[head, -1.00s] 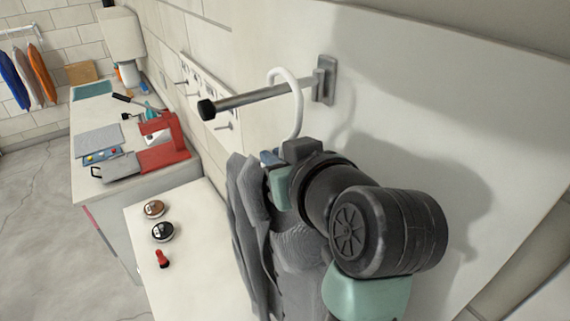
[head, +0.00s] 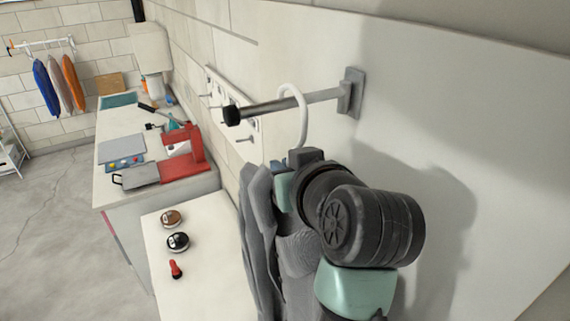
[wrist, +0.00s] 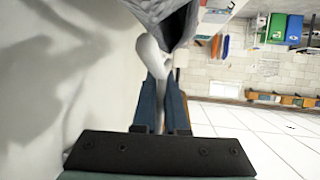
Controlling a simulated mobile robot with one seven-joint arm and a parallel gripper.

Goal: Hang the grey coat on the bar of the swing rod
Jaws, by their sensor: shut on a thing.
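The swing rod (head: 325,97) is a grey bar with a black end cap, sticking out from a bracket on the white panel. The grey coat (head: 262,230) hangs from a white hanger whose hook (head: 304,122) crosses in front of the rod and curves over its top, its tip going behind. Whether the hook bears on the rod I cannot tell. My gripper (head: 290,170) is shut on the hanger below the hook, with the coat under it. In the wrist view, the dark blue fingers (wrist: 160,92) close around the hanger (wrist: 150,58); the coat (wrist: 165,12) shows above.
The white panel (head: 450,90) stands close behind my arm. A white counter (head: 200,255) with small round tins (head: 178,242) and a red item (head: 176,269) lies left of the coat. Farther back are a red appliance (head: 185,150) and a rack of clothes (head: 45,43). The floor at left is clear.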

